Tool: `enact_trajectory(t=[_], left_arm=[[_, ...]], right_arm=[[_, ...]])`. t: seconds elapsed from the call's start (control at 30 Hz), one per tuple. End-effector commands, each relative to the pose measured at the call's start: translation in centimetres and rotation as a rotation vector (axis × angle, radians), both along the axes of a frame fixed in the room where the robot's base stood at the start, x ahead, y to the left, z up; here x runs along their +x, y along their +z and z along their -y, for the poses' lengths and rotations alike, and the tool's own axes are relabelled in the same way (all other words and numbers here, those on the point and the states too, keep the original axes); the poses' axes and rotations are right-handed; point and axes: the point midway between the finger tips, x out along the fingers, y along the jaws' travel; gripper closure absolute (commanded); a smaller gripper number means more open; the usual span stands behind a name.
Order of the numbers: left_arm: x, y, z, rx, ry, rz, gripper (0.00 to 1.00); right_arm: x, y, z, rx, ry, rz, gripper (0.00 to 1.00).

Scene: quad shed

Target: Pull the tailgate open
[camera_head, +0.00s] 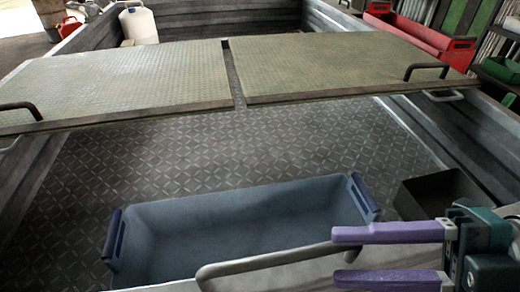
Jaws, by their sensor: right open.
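The tailgate (300,275) is a grey edge along the bottom of the view, mostly cut off by the frame. A thick grey bar handle (270,262) rises from it. My right gripper (340,257) comes in from the lower right with its two purple fingers apart. Its fingertips are at the right end of the handle, one above and one below it in the picture. I cannot tell whether they touch it. My left gripper is out of view.
Behind the tailgate, a blue bin (240,220) and a dark open box (440,190) stand on the patterned bed floor (200,150). Two flat lids (120,80) with black handles span the bed. A white container (138,24) and a red tray (420,37) are farther back.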

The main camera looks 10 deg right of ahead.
Motion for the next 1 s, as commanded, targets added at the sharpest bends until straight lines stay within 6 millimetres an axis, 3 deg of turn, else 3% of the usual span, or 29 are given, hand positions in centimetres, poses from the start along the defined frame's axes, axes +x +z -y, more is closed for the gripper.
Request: enact_trajectory(t=[0.2, 0.4, 0.77, 1.0], left_arm=[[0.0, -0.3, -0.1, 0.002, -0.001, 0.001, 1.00], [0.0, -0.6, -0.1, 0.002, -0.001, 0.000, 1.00], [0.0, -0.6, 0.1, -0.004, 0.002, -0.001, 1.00], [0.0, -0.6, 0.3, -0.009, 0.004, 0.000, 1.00]], right_arm=[[1.4, -0.9, -4.1, 0.006, 0.000, 0.001, 0.53], [2.3, -1.5, -6.5, 0.003, -0.001, 0.001, 0.53], [2.5, -1.6, -7.1, 0.000, -0.001, -0.001, 0.53], [2.5, -1.6, -7.1, 0.001, -0.002, -0.001, 0.79]])
